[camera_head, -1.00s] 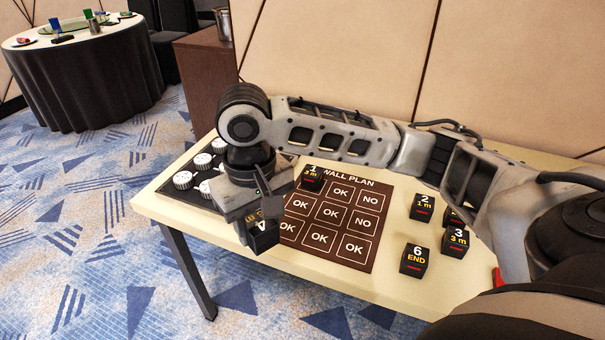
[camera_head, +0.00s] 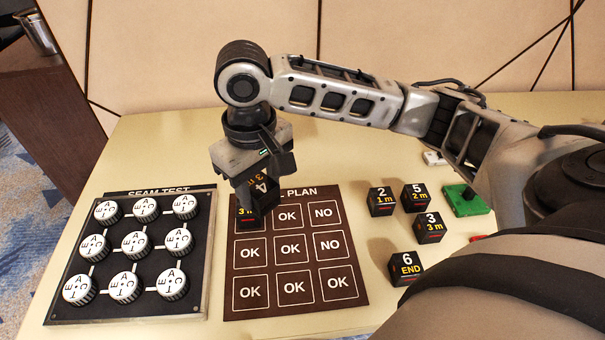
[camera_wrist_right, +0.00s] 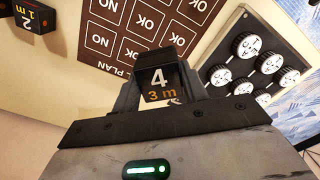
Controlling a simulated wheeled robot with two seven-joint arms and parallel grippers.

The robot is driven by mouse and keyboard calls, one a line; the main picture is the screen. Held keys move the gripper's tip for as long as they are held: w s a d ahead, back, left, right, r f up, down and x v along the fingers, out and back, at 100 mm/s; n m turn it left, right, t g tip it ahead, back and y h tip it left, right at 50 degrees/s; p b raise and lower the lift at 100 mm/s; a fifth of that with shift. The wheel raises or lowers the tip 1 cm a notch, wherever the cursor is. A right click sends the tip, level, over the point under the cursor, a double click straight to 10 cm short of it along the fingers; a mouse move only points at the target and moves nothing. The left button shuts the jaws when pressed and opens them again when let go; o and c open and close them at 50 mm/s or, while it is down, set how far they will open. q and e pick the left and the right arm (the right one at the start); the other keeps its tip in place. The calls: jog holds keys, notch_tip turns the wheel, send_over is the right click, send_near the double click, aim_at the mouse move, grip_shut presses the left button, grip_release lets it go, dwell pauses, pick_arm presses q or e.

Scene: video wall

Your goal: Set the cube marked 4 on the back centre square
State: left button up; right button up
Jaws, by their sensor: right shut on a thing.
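The black cube marked 4 (camera_head: 262,183), with "3 m" under the number, is held in my right gripper (camera_head: 258,192). It also shows between the fingers in the right wrist view (camera_wrist_right: 163,84). The gripper hangs over the back left part of the brown wall plan mat (camera_head: 299,307). The back centre square (camera_head: 288,215) reads OK and is bare, just right of the gripper. Another black cube (camera_head: 246,213), showing "3 m", sits at the back left square, partly hidden by the gripper and the held cube. My left gripper is out of view.
Black cubes 2 (camera_head: 381,201), 5 (camera_head: 416,198), 3 (camera_head: 430,228) and 6 (camera_head: 405,266) stand right of the mat. A green block (camera_head: 465,200) lies beyond them. A dark seam test board (camera_head: 130,311) with several white knobs lies to the left.

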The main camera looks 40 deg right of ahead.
jog(key=s+d+n, duration=0.2)
jog(key=s+n, duration=0.3)
jog(key=n, duration=0.9)
jog(key=s+d+n, duration=0.2)
jog(key=s+n, duration=0.3)
jog(key=n, duration=0.8)
jog(key=shift+n, duration=0.5)
jog(key=w+d+f, duration=0.1)
jog(key=w+f, duration=0.2)
jog(key=w, duration=0.1)
jog(key=w+f+b, duration=0.1)
jog(key=w+f, duration=0.1)
jog(key=w, duration=0.2)
jog(key=w+d+f, duration=0.1)
jog(key=w+f, duration=0.2)
jog(key=w, duration=0.1)
jog(key=shift+d+f+b, duration=0.3)
jog(key=shift+d, duration=0.05)
jog(key=shift+w+d+f, duration=0.15)
jog(key=shift+w+f, duration=0.45)
jog(key=shift+f, duration=1.55)
